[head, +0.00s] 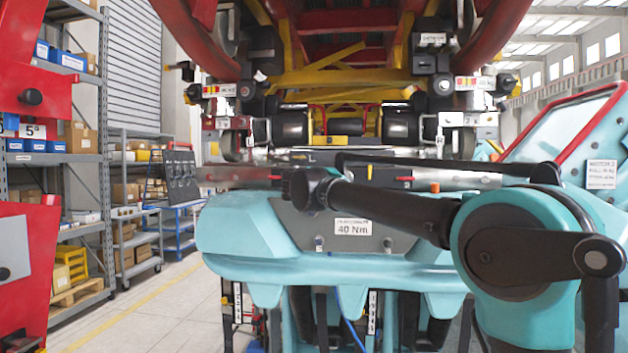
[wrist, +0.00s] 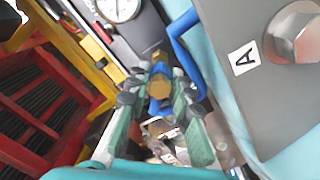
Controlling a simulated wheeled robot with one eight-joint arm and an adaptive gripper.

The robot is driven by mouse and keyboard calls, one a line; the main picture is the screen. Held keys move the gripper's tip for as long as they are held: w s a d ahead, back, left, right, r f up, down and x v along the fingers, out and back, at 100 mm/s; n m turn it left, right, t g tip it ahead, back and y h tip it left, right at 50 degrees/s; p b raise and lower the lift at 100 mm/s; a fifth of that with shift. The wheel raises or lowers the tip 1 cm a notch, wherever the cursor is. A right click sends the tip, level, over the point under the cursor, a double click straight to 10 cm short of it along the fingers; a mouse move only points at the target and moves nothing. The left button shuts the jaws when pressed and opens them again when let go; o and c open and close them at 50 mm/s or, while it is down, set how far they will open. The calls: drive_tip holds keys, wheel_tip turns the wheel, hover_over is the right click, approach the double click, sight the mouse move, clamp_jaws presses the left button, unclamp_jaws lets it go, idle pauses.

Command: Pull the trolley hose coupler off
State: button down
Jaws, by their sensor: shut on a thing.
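In the wrist view, my gripper (wrist: 158,92) has its green and grey fingers on both sides of the trolley hose coupler (wrist: 160,72), a small blue and brass fitting. The fingers are closed on it. A blue hose (wrist: 181,45) curves close by the coupler on its right. Whether the coupler is still seated on a fitting cannot be told, as the fingers and the coupler body cover that spot. In the head view my gripper and the coupler do not show; my arm crosses in front of the machinery.
A pressure gauge (wrist: 120,8) sits on a dark panel above the coupler. A grey plate marked A with a large bolt (wrist: 302,38) is close on the right. A red and yellow frame (wrist: 45,105) stands left. Shelving (head: 80,160) stands left in the head view, beside open floor (head: 150,310).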

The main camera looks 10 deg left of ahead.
drive_tip(key=shift+s, duration=0.15)
drive_tip(key=shift+s+a, duration=0.1)
drive_tip(key=shift+s, duration=2.5)
